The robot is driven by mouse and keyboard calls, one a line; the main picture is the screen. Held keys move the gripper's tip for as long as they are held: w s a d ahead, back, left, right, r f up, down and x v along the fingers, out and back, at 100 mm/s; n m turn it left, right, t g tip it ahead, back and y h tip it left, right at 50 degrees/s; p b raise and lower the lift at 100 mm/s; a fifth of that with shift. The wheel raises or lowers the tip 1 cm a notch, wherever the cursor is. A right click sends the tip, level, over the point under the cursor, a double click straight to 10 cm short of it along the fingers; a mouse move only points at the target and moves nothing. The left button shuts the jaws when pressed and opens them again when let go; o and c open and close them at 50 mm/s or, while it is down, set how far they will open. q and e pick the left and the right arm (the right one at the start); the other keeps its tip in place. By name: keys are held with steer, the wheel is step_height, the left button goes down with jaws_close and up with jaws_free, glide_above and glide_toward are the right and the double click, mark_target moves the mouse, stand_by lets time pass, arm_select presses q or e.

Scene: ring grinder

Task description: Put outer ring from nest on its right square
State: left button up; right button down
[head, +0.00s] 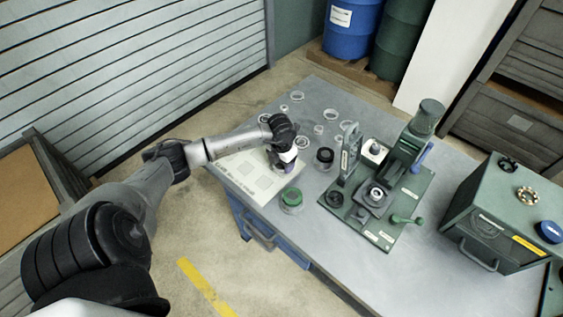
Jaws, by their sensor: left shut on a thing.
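My left gripper (283,165) reaches in from the left and points down at the right part of a pale board (232,170) printed with squares. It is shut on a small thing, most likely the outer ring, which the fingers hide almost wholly. I cannot tell whether it touches the board. One printed square (263,182) shows bare left of the gripper. The green grinder (400,180) stands to the right, with a ring-like round part (376,195) in its middle; I cannot tell whether this is the nest. My right gripper is not in view.
A green-lidded jar (292,198) stands close in front of the gripper. A dark round part (324,156) and several pale rings (297,95) lie beyond it. A green cabinet (500,215) stands at the right. The table's front right (380,275) is clear.

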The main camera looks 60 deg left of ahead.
arm_select(q)
steer(key=shift+f, duration=0.1)
steer(key=o, duration=1)
